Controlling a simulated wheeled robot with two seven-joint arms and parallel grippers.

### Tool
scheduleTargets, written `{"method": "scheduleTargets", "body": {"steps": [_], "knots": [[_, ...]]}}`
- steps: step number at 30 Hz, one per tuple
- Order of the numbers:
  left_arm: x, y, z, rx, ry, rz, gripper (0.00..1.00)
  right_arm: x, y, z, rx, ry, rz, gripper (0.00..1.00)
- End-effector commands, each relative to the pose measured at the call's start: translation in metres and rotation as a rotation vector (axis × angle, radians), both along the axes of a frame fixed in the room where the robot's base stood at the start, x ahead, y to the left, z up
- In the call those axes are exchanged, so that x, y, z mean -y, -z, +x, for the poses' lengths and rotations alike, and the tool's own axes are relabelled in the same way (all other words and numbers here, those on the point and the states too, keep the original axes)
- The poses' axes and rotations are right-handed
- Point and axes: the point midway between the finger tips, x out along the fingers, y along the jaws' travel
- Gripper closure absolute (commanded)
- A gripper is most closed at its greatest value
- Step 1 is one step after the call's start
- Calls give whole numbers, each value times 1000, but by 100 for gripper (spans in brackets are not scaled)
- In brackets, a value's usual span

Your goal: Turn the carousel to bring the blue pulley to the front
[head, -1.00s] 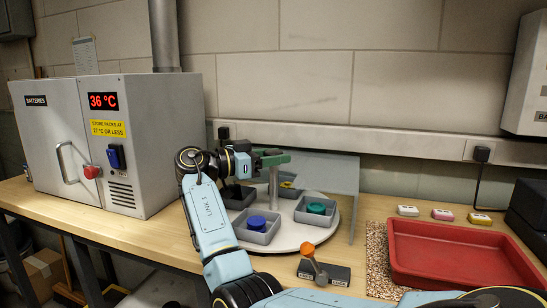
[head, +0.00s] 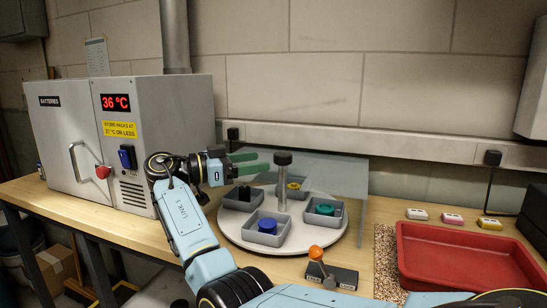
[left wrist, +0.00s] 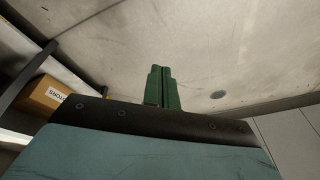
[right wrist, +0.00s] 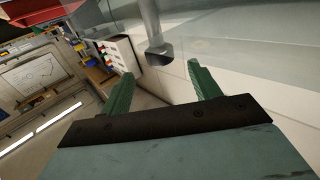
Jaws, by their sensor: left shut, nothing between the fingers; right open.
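The round white carousel (head: 300,241) stands on the bench with several grey trays on it. The blue pulley (head: 268,227) sits in the front tray. A teal pulley (head: 325,209) is in the right tray, a yellow one (head: 293,186) in the back tray, and a black piece (head: 244,192) in the left tray. A post with a dark knob (head: 283,158) rises from the middle. My right gripper (head: 258,163), with green fingers, is open and empty, left of the knob and apart from it. My left gripper (left wrist: 163,70) shows shut and empty in the left wrist view.
A clear screen (head: 345,172) stands behind the carousel. A lever with an orange ball (head: 316,253) is at its front right. A red tray (head: 465,262) and several small packs (head: 452,219) lie to the right. A batteries cabinet (head: 130,140) stands left.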

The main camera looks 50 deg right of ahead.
Motion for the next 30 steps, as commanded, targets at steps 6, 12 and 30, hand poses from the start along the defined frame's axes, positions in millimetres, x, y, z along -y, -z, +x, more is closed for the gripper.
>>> {"method": "scheduleTargets", "body": {"steps": [6, 12, 30], "knots": [[-4, 8, -1, -4, 0, 6, 100, -36, -1, 17, 0, -1, 0, 38], [-6, 11, -2, -5, 1, 8, 100, -48, -1, 22, 1, 0, 0, 38], [-6, 10, -2, -7, 2, 9, 100, -49, -1, 23, 1, 1, 0, 38]]}}
